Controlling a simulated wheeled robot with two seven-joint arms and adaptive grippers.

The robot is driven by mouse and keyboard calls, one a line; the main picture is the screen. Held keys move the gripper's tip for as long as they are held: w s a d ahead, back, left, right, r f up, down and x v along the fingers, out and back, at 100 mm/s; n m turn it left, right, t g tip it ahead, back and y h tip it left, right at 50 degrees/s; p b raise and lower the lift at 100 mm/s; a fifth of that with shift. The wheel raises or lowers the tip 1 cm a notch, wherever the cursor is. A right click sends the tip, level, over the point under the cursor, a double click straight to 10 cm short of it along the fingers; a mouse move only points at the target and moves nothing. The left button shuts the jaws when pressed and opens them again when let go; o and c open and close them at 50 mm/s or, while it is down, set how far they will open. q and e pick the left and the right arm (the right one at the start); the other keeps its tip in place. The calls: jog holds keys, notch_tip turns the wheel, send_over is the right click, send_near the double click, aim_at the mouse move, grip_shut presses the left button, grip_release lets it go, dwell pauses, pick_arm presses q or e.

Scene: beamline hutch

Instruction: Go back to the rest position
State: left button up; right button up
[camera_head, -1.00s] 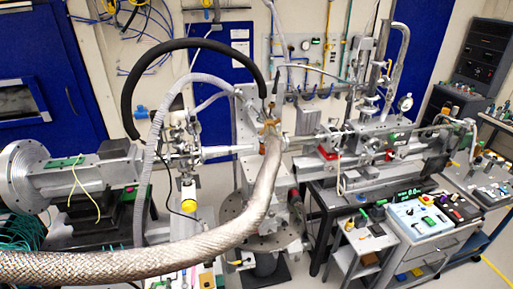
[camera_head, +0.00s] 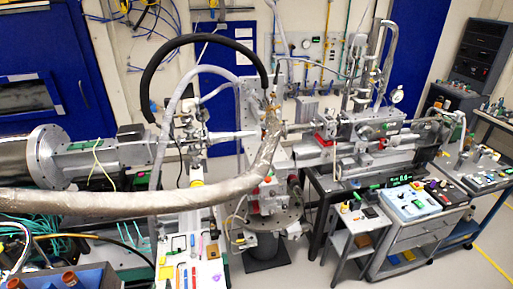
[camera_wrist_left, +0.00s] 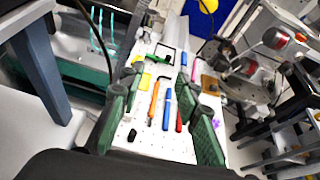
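My left gripper (camera_wrist_left: 160,105) shows in the left wrist view as dark fingers with green pads. They are spread apart with nothing held between them. Beyond and between them is a white perforated board (camera_wrist_left: 140,135) with an orange tool (camera_wrist_left: 153,101), a blue tool (camera_wrist_left: 168,108) and a red tool (camera_wrist_left: 179,118). I cannot tell the gap between fingers and board. The board also shows at the bottom of the head view (camera_head: 213,272). I cannot make out the left gripper clearly in the head view. My right gripper is in neither view.
A thick braided hose (camera_head: 100,204) crosses the head view in front of the beamline instruments. A small cart (camera_head: 350,235) and a drawer cabinet (camera_head: 420,238) stand right. Clear floor (camera_head: 300,272) lies before them.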

pick_arm(q)
jog(key=s+f+n+g+h, duration=0.1)
jog(key=s+f+n+g, duration=0.35)
jog(key=s+n, duration=0.95)
jog(key=s+f+n+g+h, duration=0.25)
jog(key=s+n+g, duration=0.25)
jog(key=s+n, duration=0.95)
jog(key=w+d+f+n+g+b, duration=0.1)
jog(key=w+f+n+b, duration=0.15)
jog(key=f, duration=1.45)
jog(key=w+d+f+n+b, duration=0.1)
jog(key=f+b, duration=0.2)
jog(key=f, duration=1.3)
pick_arm(e)
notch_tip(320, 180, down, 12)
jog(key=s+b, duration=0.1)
jog(key=b, duration=0.5)
pick_arm(q)
jog(key=s+f+g, duration=0.1)
jog(key=s+f, duration=0.9)
jog(key=f, duration=0.3)
jog(key=s+f+m, duration=0.1)
jog(key=s+f, duration=1)
jog(key=f, duration=0.3)
jog(key=shift+a+g, duration=0.2)
jog(key=shift+g, duration=0.15)
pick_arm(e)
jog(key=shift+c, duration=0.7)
